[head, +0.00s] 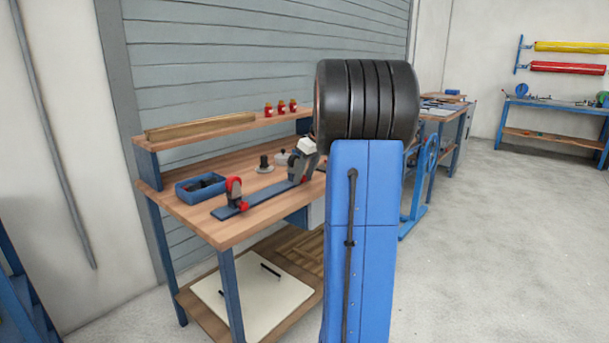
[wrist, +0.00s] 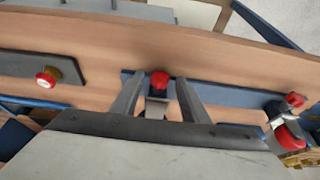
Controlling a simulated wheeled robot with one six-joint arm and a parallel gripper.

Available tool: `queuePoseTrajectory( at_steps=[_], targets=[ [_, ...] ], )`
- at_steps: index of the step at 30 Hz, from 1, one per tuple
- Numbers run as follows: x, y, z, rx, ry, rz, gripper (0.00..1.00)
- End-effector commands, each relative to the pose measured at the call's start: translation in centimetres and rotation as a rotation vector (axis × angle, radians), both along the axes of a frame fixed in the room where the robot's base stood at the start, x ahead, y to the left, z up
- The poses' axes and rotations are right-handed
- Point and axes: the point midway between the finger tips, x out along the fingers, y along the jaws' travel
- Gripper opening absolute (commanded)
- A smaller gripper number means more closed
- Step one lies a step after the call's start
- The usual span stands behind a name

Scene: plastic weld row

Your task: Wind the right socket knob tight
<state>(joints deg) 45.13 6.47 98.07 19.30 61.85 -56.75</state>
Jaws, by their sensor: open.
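A dark blue plate (head: 262,197) lies along the bench top. Near its left end in the head view stands a red and black socket (head: 234,186) with a red knob (head: 243,206). My gripper (head: 299,172) is low over the plate's right end. In the wrist view, my gripper (wrist: 158,90) is open, with one finger on each side of another red knob (wrist: 159,79). This is the right socket knob; the jaws are apart from it. The socket behind it is mostly hidden by my gripper. The left socket (wrist: 287,135) shows at the right of the wrist view.
A blue bin (head: 201,188) stands at the bench's left. A dark plate with a red button (wrist: 47,77) lies left in the wrist view. A raised shelf (head: 215,128) holds small red bottles. My arm hides the bench's right part.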

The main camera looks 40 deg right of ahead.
Motion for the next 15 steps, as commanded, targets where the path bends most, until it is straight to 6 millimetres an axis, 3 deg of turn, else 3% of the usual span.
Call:
queuePoseTrajectory(
  at_steps=[1,6,15],
  targets=[
    [0.0,0.0,0.01,0.0,0.0,0.0,0.39],
    [0.0,0.0,0.02,0.0,0.0,0.0,0.0],
    [0.03,-0.38,-0.12,0.084,0.009,-0.003,0.0]
  ],
)
